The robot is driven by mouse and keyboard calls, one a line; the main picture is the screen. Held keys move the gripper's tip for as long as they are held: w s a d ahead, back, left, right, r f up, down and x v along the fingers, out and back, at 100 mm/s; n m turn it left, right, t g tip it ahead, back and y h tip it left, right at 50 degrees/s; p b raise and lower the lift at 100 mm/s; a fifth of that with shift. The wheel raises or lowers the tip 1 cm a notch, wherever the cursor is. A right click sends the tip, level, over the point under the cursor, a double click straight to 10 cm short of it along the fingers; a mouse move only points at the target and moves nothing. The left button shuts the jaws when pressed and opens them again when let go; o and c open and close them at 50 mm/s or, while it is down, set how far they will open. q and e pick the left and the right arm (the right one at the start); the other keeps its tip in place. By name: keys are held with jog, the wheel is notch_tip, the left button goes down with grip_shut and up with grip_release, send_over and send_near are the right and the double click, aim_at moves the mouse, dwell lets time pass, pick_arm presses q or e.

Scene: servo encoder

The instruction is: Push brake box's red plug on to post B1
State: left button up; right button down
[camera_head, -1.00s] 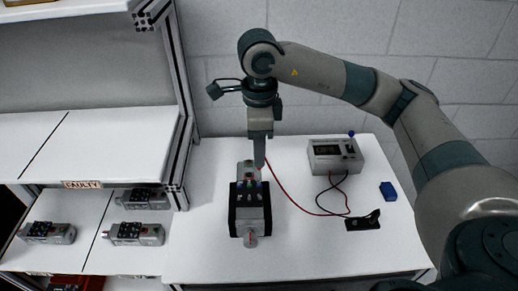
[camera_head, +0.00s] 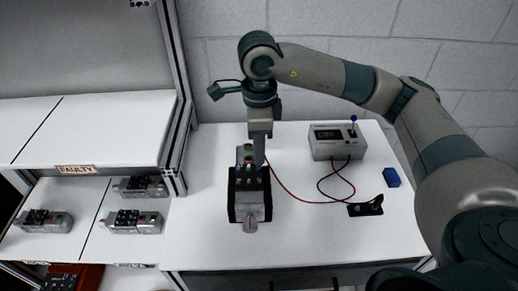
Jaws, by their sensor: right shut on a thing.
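The grey brake box (camera_head: 334,142) with a dark display stands at the back right of the white table. My right gripper points straight down over the far part of the servo motor (camera_head: 250,209), which sits in a black cradle. The gripper is shut on the red plug at the lead's end; the jaws hide the plug. Post B1 cannot be told apart among the small coloured posts under the gripper. My left gripper is not in view.
A blue block (camera_head: 391,177) lies at the table's right. Several similar motors lie on the left shelf, below a FAULTY label (camera_head: 76,169). A metal frame post (camera_head: 176,150) stands between shelf and table. The table's front right is clear.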

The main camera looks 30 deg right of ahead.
jog(key=shift+f+b, duration=0.3)
jog(key=shift+b, duration=0.15)
dwell(0.6)
jog(key=shift+b, duration=1)
dwell(1.5)
jog(key=shift+f, duration=0.15)
dwell(0.6)
jog(key=c, duration=1.7)
grip_release()
jog(key=shift+r, duration=0.2)
jog(key=shift+r+p, duration=1.2)
jog(key=shift+r, duration=2.15)
